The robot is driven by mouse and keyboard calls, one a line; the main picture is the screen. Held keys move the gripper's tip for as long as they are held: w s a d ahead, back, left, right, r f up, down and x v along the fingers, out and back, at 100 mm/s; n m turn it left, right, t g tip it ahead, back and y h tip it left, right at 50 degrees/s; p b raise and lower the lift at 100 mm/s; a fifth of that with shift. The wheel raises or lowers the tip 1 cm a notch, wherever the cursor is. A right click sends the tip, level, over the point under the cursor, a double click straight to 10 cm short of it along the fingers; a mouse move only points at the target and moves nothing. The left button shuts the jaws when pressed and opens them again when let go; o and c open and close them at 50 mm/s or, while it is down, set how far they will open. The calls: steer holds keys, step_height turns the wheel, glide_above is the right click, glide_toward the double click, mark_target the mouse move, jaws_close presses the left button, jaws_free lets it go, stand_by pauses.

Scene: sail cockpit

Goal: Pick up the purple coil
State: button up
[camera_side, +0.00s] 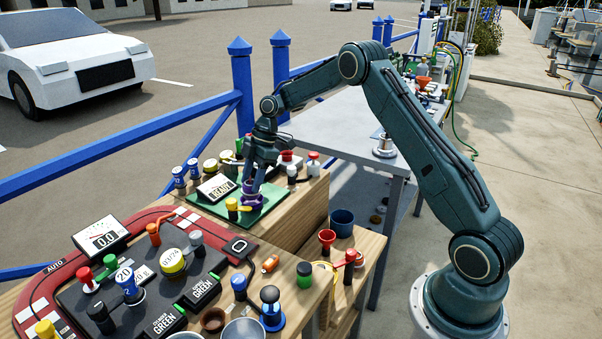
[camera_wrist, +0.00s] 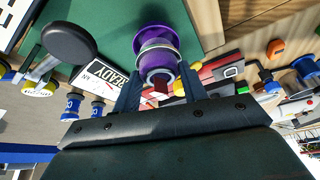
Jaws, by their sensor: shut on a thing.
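The purple coil (camera_wrist: 155,45) is a spool-like piece with a pale ring at its near end. In the wrist view it sits between the two fingers of my gripper (camera_wrist: 160,90), which is shut on it. In the side view the purple coil (camera_side: 251,196) shows at the tips of my gripper (camera_side: 252,186), over the green mat (camera_side: 225,212). I cannot tell whether the coil touches the mat or is slightly raised.
A READY sign (camera_side: 216,188) stands just left of the coil. Several knobs and jars crowd the back of the bench. A red-edged control panel (camera_side: 120,290) fills the front left.

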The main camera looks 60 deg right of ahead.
mark_target(252, 181)
step_height(252, 181, up, 8)
steer(key=shift+f, duration=0.15)
stand_by(1.1)
steer(key=shift+d+r, duration=0.25)
steer(key=shift+r, duration=0.05)
steer(key=d+r+m, duration=0.3)
steer(key=d, duration=0.2)
steer(key=s+d+f+n, duration=0.3)
steer(key=s+d+f, duration=1.4)
steer(key=d, duration=0.3)
steer(key=shift+s+d+f, duration=0.15)
steer(key=shift+s+f, duration=0.2)
steer(key=shift+f, duration=0.1)
steer(key=shift+f, duration=0.15)
